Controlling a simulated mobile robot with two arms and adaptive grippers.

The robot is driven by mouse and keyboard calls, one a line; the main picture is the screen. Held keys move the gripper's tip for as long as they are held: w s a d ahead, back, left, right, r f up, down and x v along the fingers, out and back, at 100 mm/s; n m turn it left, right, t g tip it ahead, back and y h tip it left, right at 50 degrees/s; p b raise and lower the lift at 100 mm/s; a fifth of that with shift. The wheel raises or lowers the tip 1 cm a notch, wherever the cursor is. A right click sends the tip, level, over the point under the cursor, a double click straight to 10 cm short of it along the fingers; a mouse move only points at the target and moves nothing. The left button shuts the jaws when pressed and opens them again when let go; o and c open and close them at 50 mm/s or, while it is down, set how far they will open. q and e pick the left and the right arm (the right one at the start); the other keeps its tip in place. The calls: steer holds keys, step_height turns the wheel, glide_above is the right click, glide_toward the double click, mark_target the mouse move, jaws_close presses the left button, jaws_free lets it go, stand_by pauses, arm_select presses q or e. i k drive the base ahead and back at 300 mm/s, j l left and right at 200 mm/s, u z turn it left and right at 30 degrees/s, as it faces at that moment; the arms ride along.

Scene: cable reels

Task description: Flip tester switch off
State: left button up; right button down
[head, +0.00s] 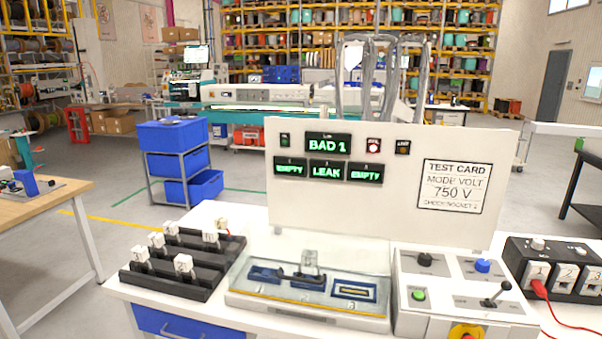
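The tester's control box (408,325) stands on the white bench. It carries a black lever switch (497,294) whose handle tilts up to the right, a black knob (425,260), a blue knob (482,265) and a green button (418,295). The labels by them are too small to read. The white display panel (390,205) behind shows lit green text: "BAD 1", "EMPTY", "LEAK", "EMPTY". A small red-lit indicator (374,145) is beside "BAD 1". Neither of my grippers is in view.
A test tray (250,300) holds a white-tagged piece (310,262) at its middle place. Left is a black rack (190,290) with several numbered white blocks. Right is a black socket box (520,250) with a red lead (541,288). A yellow-red button (466,332) sits at the front.

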mark_target(506, 285)
steer(key=z, duration=1.25)
